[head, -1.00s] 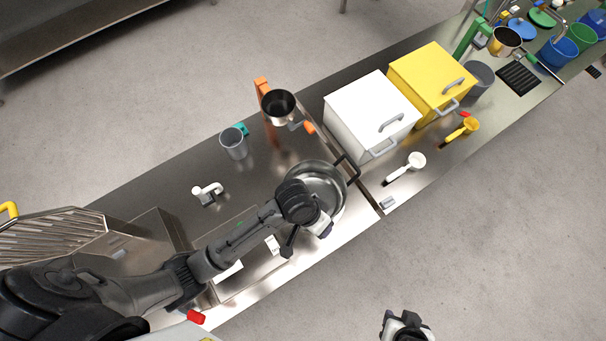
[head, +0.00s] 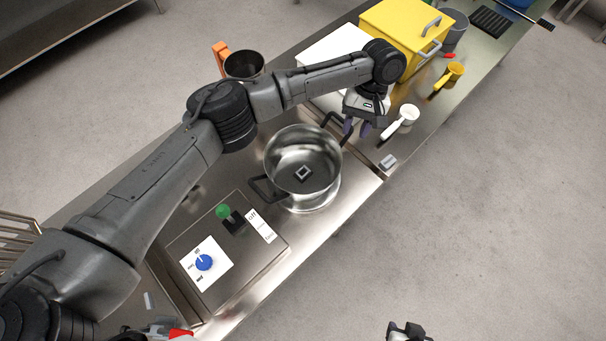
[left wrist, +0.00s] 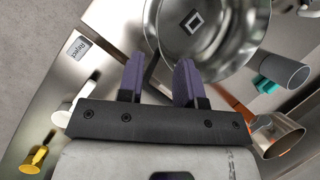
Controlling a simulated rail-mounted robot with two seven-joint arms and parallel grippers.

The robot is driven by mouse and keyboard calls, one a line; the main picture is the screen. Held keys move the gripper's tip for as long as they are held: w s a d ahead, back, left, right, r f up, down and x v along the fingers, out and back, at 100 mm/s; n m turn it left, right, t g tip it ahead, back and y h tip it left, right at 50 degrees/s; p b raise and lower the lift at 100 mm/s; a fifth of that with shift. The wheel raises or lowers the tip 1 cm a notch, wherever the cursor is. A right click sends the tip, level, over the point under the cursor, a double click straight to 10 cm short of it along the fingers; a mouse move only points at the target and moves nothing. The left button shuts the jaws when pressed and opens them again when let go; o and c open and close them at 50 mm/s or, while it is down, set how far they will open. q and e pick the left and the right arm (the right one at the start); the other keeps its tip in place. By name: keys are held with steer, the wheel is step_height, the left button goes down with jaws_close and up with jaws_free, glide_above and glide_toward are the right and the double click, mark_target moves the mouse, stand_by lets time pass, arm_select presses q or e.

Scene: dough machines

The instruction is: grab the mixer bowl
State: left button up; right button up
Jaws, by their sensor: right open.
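The mixer bowl (head: 290,150) is a shiny steel pot with two dark handles, standing on the steel counter. One handle (head: 262,188) points to the lower left; the other (head: 336,124) points to the upper right. My left gripper (head: 357,130) is beside the upper-right handle, its purple fingers apart. In the left wrist view the open fingers (left wrist: 160,72) reach to the bowl's rim (left wrist: 235,75), and the handle is partly hidden by them. I cannot tell whether they touch it. My right gripper (head: 407,332) is at the bottom edge, away from the counter.
A control panel with a blue knob (head: 204,262) and green-topped lever (head: 223,211) lies left of the bowl. A white scoop (head: 402,120), a yellow scoop (head: 450,76) and white and yellow bins (head: 405,25) stand beyond the gripper. An orange-handled pot (head: 243,66) is behind the arm.

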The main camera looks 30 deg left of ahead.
mark_target(339, 164)
arm_select(q)
steer(key=x, duration=1.3)
steer(key=shift+w+a+f, duration=0.1)
steer(key=shift+a, duration=0.1)
steer(key=shift+c, duration=0.4)
jaws_close()
stand_by(0.9)
